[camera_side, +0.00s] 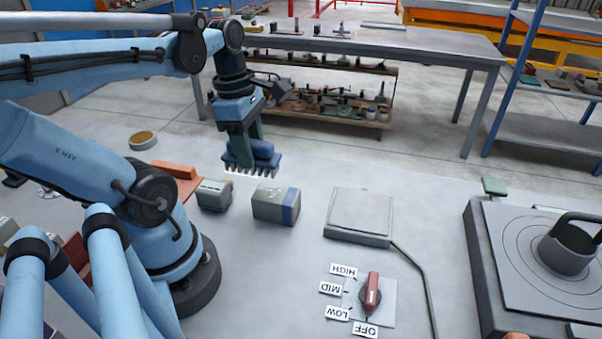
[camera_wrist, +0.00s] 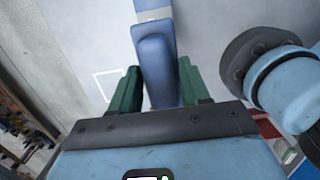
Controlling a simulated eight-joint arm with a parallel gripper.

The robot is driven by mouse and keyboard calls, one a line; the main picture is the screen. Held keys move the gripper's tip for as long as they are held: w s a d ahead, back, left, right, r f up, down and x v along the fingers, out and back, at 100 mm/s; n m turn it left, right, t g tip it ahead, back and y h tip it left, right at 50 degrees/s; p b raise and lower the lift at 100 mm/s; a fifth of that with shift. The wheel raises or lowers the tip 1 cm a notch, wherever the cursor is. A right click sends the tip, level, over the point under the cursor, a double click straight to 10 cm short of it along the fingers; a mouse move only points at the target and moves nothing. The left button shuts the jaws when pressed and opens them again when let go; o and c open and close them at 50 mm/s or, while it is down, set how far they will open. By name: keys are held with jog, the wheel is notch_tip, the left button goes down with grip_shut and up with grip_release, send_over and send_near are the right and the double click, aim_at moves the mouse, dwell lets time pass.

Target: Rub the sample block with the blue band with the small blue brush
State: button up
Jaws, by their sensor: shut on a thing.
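The sample block with the blue band (camera_side: 272,206) is a grey box on the table, with the band at its right end. My gripper (camera_side: 254,138) is shut on the small blue brush (camera_side: 262,156). The brush is held level with its pale bristles facing down, above and slightly behind-left of the block, apparently clear of it. In the wrist view the blue brush (camera_wrist: 154,65) sits between the green fingers of my gripper (camera_wrist: 158,88). The block cannot be made out with certainty there.
A second grey-green block (camera_side: 214,196) stands just left of the banded block. A flat grey plate (camera_side: 360,213) with a cable lies to the right. A red knob (camera_side: 371,291) with HIGH, MID, LOW and OFF labels is in front. A dark pot (camera_side: 568,250) stands far right.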

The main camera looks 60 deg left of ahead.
aim_at(261, 170)
notch_tip(261, 170, down, 5)
jog(key=shift+f, duration=0.1)
jog(key=shift+w+d+f, duration=0.1)
jog(key=shift+w+d, duration=0.4)
jog(key=shift+w, duration=0.1)
jog(key=shift+c, duration=0.5)
jog(key=shift+w+d, duration=1.8)
jog(key=shift+s+a, duration=2.35)
jog(key=shift+r, duration=4.1)
